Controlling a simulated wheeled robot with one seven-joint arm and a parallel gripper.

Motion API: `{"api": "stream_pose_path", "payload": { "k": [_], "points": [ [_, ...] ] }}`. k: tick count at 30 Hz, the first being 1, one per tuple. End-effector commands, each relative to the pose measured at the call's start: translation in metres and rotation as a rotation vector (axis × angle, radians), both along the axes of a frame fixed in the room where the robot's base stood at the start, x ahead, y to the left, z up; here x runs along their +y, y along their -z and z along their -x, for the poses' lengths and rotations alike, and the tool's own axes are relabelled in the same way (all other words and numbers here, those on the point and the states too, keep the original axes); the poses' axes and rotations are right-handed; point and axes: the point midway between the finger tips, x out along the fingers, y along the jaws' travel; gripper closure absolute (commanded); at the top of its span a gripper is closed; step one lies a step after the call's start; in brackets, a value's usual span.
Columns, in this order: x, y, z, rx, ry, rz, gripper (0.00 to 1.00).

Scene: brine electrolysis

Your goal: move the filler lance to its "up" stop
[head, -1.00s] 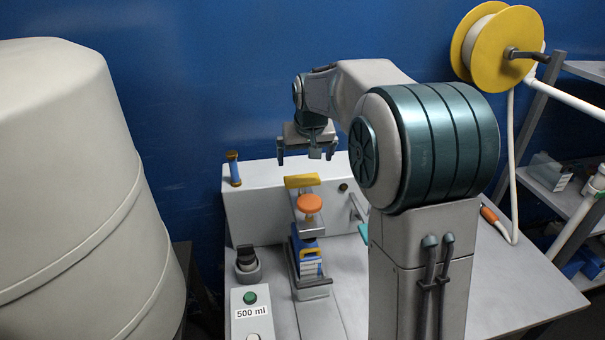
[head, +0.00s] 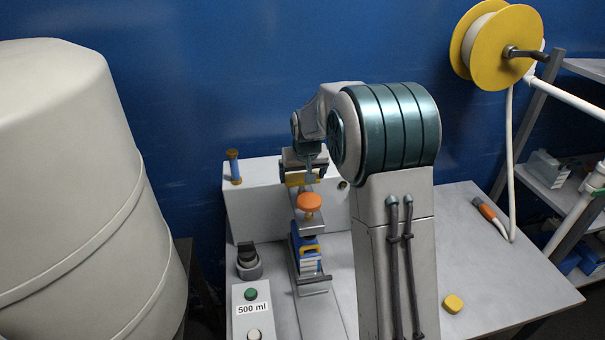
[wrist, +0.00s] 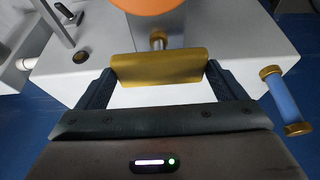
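I take the yellow bar (head: 302,181) above the orange knob (head: 309,202) to be the filler lance's handle. In the wrist view, the bar (wrist: 160,69) lies lengthwise between the fingers of my gripper (wrist: 160,66), one finger at each end. I see no clear gap at either end, but whether the fingers press on the bar cannot be told. In the head view, my gripper (head: 304,174) is right at the bar, and its palm is above and behind it. Part of the orange knob (wrist: 143,3) shows at the top of the wrist view. The lower lance is hidden.
A blue post with orange ends (head: 234,167) stands on the white housing (head: 262,197); it is beside my right finger in the wrist view (wrist: 285,100).

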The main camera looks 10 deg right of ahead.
Motion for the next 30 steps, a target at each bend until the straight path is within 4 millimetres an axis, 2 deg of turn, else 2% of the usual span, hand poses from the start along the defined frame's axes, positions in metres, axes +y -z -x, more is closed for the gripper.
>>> {"api": "stream_pose_path", "payload": {
  "k": [1,2,3,7,14,23,24,30],
  "points": [
    [0.000,0.000,0.000,0.000,0.000,0.000,0.39],
    [0.000,0.000,0.000,0.000,0.000,0.000,0.47],
    [0.000,0.000,0.000,0.000,0.000,0.000,0.50],
    [0.000,-0.009,0.000,-0.002,0.000,0.000,0.50],
    [0.000,-0.047,0.000,-0.003,0.000,-0.001,0.50],
    [0.000,-0.050,-0.001,-0.006,0.000,-0.001,0.50],
    [0.000,-0.050,-0.001,-0.007,0.000,-0.001,0.00],
    [0.000,-0.048,0.000,-0.004,0.000,0.000,0.00]
  ]
}}
